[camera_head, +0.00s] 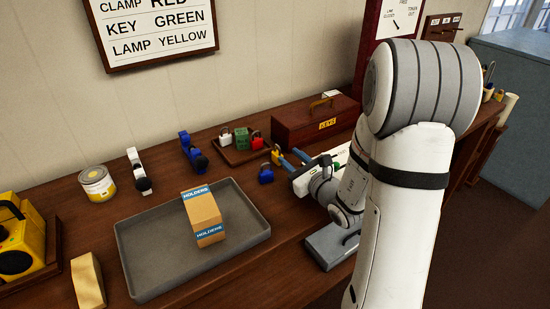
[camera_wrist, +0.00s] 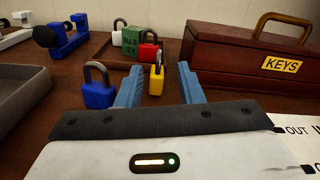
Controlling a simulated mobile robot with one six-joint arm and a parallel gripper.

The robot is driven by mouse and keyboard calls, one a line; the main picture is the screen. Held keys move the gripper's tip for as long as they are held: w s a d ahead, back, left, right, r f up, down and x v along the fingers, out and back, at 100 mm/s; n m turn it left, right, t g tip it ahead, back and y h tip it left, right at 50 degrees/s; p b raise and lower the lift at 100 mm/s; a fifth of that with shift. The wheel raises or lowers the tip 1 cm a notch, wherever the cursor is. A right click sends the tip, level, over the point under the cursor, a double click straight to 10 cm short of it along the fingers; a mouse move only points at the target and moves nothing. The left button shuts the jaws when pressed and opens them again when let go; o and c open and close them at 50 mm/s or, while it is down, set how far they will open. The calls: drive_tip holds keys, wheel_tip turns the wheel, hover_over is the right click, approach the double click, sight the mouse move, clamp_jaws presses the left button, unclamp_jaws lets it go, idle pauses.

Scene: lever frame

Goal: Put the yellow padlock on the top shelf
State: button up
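The yellow padlock (camera_head: 276,156) stands on the table just in front of a small wooden tray. In the wrist view the yellow padlock (camera_wrist: 157,82) shows upright between my two blue fingers, with a gap on each side. My gripper (camera_head: 288,156) is open and low over the table, its fingertips close to the padlock. In the wrist view my gripper (camera_wrist: 159,82) holds nothing. I cannot tell whether the padlock is past the tips or between them. I cannot make out a top shelf in either view.
A blue padlock (camera_wrist: 97,88) stands close beside the left finger. A red KEYS box (camera_head: 302,123) stands at the back right. A grey tray (camera_head: 143,262) with a HOLDERS carton (camera_head: 204,215) lies left.

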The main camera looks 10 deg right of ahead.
sight(277, 154)
drive_tip(key=x, duration=0.5)
drive_tip(key=shift+w+a, duration=0.15)
drive_tip(key=shift+a, duration=0.1)
drive_tip(key=shift+c, duration=0.2)
clamp_jaws()
